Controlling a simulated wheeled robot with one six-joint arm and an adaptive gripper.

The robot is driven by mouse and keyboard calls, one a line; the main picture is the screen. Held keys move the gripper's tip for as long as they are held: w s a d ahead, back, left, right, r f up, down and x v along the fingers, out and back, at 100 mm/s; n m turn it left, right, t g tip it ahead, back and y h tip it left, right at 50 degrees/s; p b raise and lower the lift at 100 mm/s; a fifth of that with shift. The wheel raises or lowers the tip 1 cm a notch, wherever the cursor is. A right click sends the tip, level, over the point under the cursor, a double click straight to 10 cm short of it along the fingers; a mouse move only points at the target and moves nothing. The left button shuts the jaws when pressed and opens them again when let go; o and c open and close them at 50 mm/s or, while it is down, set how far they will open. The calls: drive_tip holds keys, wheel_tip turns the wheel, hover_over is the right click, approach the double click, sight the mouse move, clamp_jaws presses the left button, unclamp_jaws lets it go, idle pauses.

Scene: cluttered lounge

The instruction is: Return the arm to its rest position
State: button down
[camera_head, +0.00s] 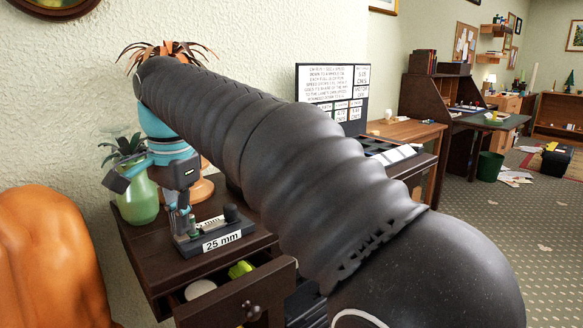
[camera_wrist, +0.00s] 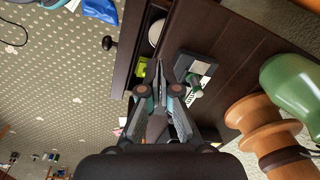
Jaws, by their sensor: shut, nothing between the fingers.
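My arm reaches from the lower right across the middle of the head view, with its far end bent down over the dark cabinet. My gripper (camera_head: 182,222) points down beside a dark block labelled "25 mm" (camera_head: 222,240). In the wrist view the fingers (camera_wrist: 159,68) are together, with nothing between them. The block (camera_wrist: 203,70) lies just right of the fingertips there, with a small green peg (camera_wrist: 194,84) near it. I cannot tell whether the fingers touch the block.
An open drawer (camera_head: 245,302) holds a lime-green item (camera_head: 240,269) and a white round item (camera_head: 200,289). A green vase (camera_head: 138,203) with a plant stands behind my gripper. An orange chair (camera_head: 50,260) is at left.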

drive_tip(key=s+d+f+n+t, duration=0.2)
drive_tip(key=d+f+n, duration=0.6)
drive_tip(key=d+f, duration=0.35)
drive_tip(key=s+d+f+t, duration=0.1)
drive_tip(key=s+d+f, duration=0.1)
drive_tip(key=s+d, duration=0.2)
drive_tip(key=s+d+f+m+t, duration=0.1)
drive_tip(key=s+d, duration=0.3)
drive_tip(key=d, duration=0.7)
drive_tip(key=s+d+f+m, duration=0.1)
drive_tip(key=s+d+f, duration=0.1)
drive_tip(key=s+d, duration=0.3)
drive_tip(key=shift+d+f+t+h, duration=0.3)
drive_tip(key=shift+d+t, duration=0.1)
drive_tip(key=shift+d, duration=1.2)
